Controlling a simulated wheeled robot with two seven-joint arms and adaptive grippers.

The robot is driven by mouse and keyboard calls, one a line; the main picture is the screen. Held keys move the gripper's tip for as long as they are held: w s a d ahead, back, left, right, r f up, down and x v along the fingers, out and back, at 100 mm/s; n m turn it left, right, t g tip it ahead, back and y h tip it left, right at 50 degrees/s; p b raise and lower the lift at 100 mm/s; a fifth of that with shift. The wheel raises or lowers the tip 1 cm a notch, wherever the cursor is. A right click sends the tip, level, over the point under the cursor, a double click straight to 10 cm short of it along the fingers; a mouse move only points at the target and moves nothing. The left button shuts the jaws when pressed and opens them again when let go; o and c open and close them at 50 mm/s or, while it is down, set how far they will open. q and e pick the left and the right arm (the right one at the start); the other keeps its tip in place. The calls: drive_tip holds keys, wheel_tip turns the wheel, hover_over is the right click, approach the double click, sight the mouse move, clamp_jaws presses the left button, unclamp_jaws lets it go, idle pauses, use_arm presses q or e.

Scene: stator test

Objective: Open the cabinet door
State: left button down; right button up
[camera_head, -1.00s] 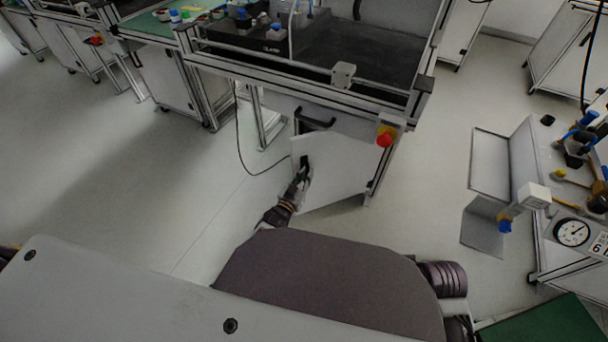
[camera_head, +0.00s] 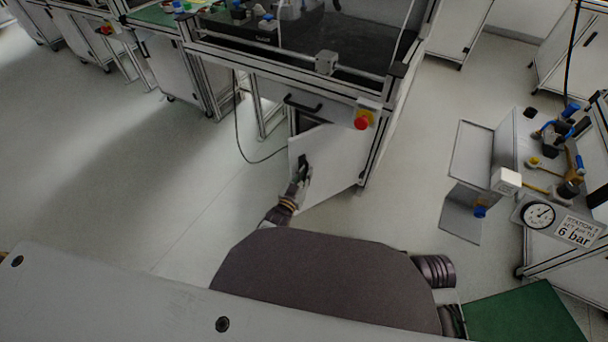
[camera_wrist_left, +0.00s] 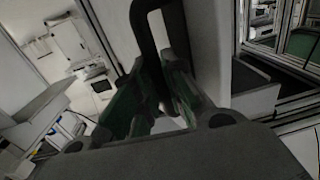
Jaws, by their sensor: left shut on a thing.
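The white cabinet door (camera_head: 332,162) is under the workbench in the head view. It stands partly open, with a dark gap along its upper left edge. My left gripper (camera_head: 303,170) is at the door's left side, shut on its black handle. In the left wrist view the green-padded fingers of my left gripper (camera_wrist_left: 160,100) are on either side of the black handle (camera_wrist_left: 151,35). The lower part of the handle is hidden between the fingers. My right gripper is not in view.
A drawer with a black handle (camera_head: 302,106) is above the door. A red emergency button (camera_head: 362,122) sits at the bench corner. A black cable (camera_head: 240,135) hangs left of the door. A station with a gauge (camera_head: 538,215) stands at the right. The floor in front is clear.

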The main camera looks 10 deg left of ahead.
use_arm(q)
drive_tip(key=shift+d+r, duration=0.35)
drive_tip(key=shift+d, duration=0.15)
drive_tip(key=c, duration=1.7)
unclamp_jaws()
drive_tip(key=shift+w+d, duration=0.1)
drive_tip(key=shift+o, duration=1.2)
drive_tip(key=shift+f, duration=0.2)
drive_tip(key=shift+a+f, duration=0.1)
drive_tip(key=shift+a, duration=0.2)
drive_tip(key=shift+s, duration=0.25)
drive_tip(key=v, duration=1.1)
drive_tip(key=shift+s, duration=0.3)
